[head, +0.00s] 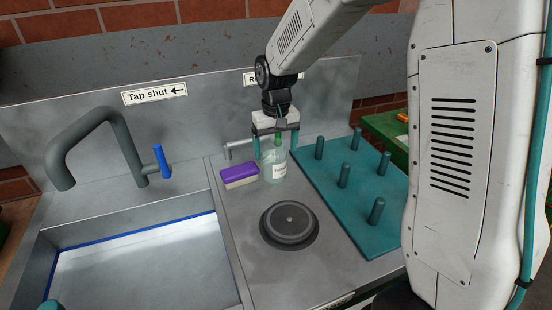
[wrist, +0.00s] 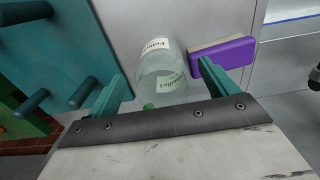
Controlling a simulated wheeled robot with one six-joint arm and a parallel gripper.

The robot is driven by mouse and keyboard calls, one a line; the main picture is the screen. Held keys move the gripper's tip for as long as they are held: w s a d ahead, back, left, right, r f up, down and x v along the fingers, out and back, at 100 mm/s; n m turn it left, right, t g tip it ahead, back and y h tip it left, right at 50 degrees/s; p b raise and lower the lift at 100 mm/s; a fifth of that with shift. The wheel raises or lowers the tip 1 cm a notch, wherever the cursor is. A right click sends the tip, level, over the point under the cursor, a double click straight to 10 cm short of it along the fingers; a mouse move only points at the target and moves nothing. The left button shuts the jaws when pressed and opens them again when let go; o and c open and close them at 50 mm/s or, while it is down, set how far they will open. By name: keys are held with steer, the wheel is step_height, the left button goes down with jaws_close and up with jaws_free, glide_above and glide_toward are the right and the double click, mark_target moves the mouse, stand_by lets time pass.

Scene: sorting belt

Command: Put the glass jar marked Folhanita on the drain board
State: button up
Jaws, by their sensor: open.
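The glass jar (head: 273,166) stands upright on the grey counter, with a white label whose print is only partly readable. It shows between my fingers in the wrist view (wrist: 162,70), with something green by its near end. My gripper (head: 276,146) is open, pointing down, with its teal fingers on either side of the jar's upper part. In the wrist view my fingers (wrist: 160,86) stand apart from the jar, with a gap on each side. The teal drain board (head: 340,205) with several upright pegs lies just right of the jar; its edge also shows in the wrist view (wrist: 40,40).
A purple and beige sponge (head: 240,176) lies close left of the jar. A round dark grey disc (head: 289,224) with a knob sits in front. The sink (head: 140,270), grey tap (head: 120,135) and blue lever (head: 161,161) are left. A green crate (head: 385,130) is behind right.

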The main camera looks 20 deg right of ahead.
step_height(320, 180, up, 7)
steer(key=s+d+r, duration=0.1)
steer(key=s+r, duration=0.3)
steer(key=s, duration=0.3)
steer(key=s+d+r, duration=0.1)
steer(key=s+r, duration=0.2)
steer(key=s, duration=0.5)
steer(key=s+d+f+t, duration=0.1)
steer(key=s, duration=1.5)
steer(key=shift+s+f, duration=0.2)
steer(key=shift+s, duration=0.05)
